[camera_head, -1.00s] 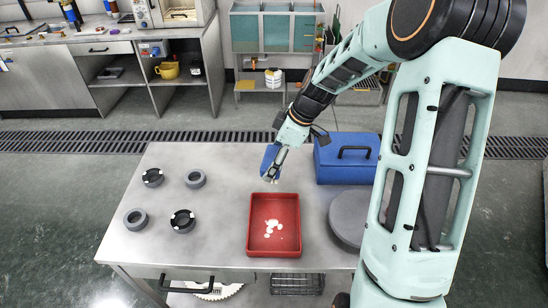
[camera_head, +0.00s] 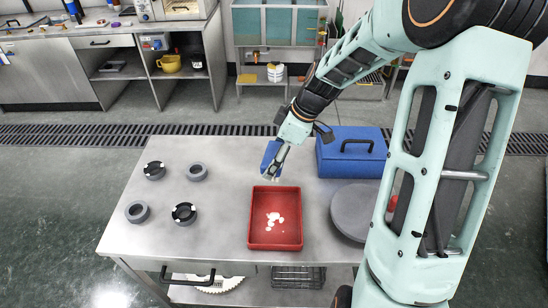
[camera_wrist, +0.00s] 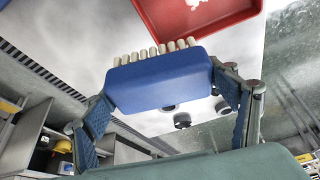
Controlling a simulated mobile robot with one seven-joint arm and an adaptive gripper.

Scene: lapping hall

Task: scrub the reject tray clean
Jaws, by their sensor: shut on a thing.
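The reject tray (camera_head: 254,240) is a red, shallow, open tray on the steel table, with several white patches (camera_head: 275,221) on its floor. It also shows at the top of the wrist view (camera_wrist: 155,25). My gripper (camera_head: 273,168) is shut on a blue brush (camera_wrist: 160,82) with a row of pale bristle tufts (camera_wrist: 155,51). The brush is held just beyond the tray's far edge in the head view, apparently above the table; its exact height is hard to tell. The bristles point toward the tray side in the wrist view.
Several dark grey rings (camera_head: 197,172) stand on the left of the table (camera_head: 225,160). A blue box with a black handle (camera_head: 335,165) is at the back right. A grey round disc (camera_head: 352,212) lies right of the tray, partly behind my arm.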

